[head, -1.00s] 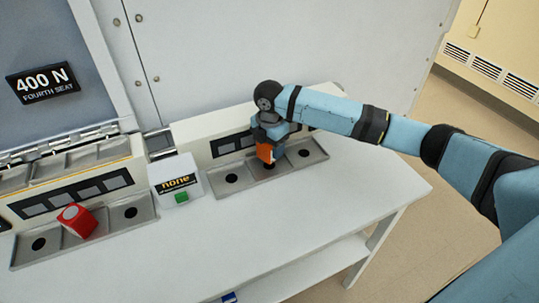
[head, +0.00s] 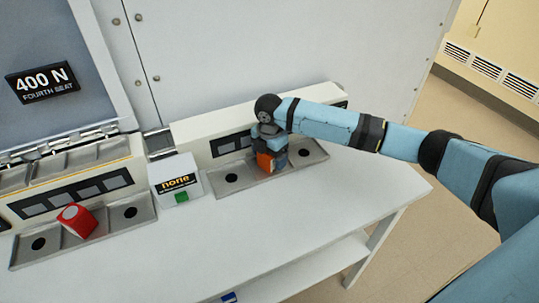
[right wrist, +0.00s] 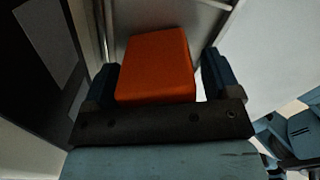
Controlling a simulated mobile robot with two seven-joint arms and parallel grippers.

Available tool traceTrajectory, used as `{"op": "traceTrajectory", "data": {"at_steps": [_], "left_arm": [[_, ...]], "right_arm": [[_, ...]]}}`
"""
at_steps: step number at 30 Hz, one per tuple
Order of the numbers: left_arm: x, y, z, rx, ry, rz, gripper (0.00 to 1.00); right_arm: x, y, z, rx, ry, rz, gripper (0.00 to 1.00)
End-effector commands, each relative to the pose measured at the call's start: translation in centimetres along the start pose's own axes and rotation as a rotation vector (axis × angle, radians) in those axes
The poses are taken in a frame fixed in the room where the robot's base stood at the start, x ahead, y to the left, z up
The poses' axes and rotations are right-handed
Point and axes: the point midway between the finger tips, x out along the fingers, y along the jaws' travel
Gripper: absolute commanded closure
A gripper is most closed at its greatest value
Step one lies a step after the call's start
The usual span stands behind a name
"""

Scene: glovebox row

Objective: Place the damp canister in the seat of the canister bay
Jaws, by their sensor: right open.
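An orange block-shaped canister (head: 264,162) is at the middle seat of the right-hand metal tray (head: 232,193), which has dark round holes. My right gripper (head: 270,155) is over it from above, a finger on either side. In the right wrist view the orange canister (right wrist: 157,70) lies between the two dark blue fingers of my open right gripper (right wrist: 160,82), with a small gap on the right. The canister's underside and the hole beneath it are hidden. No label shows whether it is the damp one. My left gripper is out of view.
A red canister (head: 77,220) leans in the middle of the left tray (head: 100,238). A box reading "none" (head: 177,180) with a green button stands between the trays. A raised panel reads "400 N fourth seat" (head: 42,83). The white bench top (head: 300,210) in front is clear.

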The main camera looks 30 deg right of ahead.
Motion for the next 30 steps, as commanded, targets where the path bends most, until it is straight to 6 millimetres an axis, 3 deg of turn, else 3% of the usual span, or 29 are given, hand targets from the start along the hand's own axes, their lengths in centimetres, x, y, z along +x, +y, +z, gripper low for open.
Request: {"op": "traceTrajectory", "data": {"at_steps": [5,18,24,30], "left_arm": [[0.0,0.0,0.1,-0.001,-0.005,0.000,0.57],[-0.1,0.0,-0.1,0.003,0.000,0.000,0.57],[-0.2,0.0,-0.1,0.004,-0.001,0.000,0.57],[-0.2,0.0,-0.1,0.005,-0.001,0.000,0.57]], "right_arm": [[-2.0,0.1,0.0,0.000,0.000,0.003,0.17],[-10.6,0.1,0.0,0.000,0.000,0.003,0.17],[-12.2,0.1,0.0,0.001,0.001,0.001,0.17],[-12.3,0.0,0.0,0.001,0.001,0.000,0.17]]}}
